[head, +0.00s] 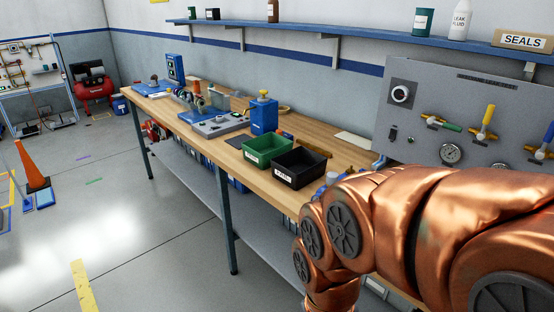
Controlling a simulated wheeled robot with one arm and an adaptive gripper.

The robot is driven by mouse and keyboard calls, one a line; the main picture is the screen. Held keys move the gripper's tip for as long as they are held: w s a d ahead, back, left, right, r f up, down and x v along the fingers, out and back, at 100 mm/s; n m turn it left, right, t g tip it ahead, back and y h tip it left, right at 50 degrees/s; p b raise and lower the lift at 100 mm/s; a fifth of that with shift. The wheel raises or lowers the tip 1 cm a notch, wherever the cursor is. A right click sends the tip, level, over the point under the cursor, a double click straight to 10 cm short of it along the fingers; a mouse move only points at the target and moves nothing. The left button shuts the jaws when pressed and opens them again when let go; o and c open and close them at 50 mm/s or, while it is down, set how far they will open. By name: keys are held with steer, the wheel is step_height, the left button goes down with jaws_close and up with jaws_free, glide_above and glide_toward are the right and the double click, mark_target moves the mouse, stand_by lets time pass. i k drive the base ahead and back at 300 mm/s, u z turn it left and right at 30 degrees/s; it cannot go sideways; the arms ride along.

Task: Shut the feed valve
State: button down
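A grey panel (440,80) on the right wall carries several lever valves. One valve has a green handle (447,126) lying nearly level. To its right, a valve has a yellow handle (488,118) standing nearly upright. No readable label shows which one is the feed valve. My copper-coloured arm crosses the lower right, in front of the panel's lower part and the bench's near end. My gripper is out of view below the picture.
A long wooden workbench (345,152) runs along the wall with a green bin (268,148), a black bin (299,168) and a blue block. A blue shelf (330,44) hangs above. An orange cone (33,168) stands far left. The floor before the bench is clear.

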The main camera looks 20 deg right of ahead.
mark_target(446, 125)
steer(key=z, duration=1.6)
